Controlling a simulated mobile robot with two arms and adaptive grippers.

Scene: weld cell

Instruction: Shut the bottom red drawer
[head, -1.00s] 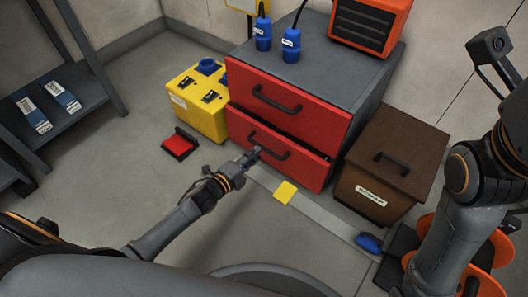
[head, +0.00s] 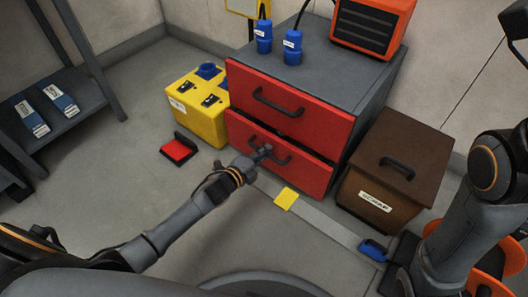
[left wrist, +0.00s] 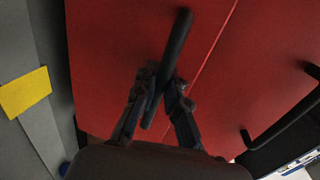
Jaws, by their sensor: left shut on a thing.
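The bottom red drawer (head: 312,174) is the lower front of the grey cabinet. A narrow dark gap shows along its upper edge, so it looks slightly out. Its dark bar handle (head: 284,158) is at the left middle of the front. My left gripper (head: 263,153) is shut on this handle near its left end. In the left wrist view the fingers (left wrist: 163,88) close around the handle (left wrist: 178,42), against the red front (left wrist: 105,60).
The top red drawer (head: 320,118) looks shut. A brown scrap bin (head: 385,180) stands close at the right, a yellow box (head: 200,120) at the left. A red-and-black object (head: 178,150) and a yellow piece (head: 286,198) are on the floor.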

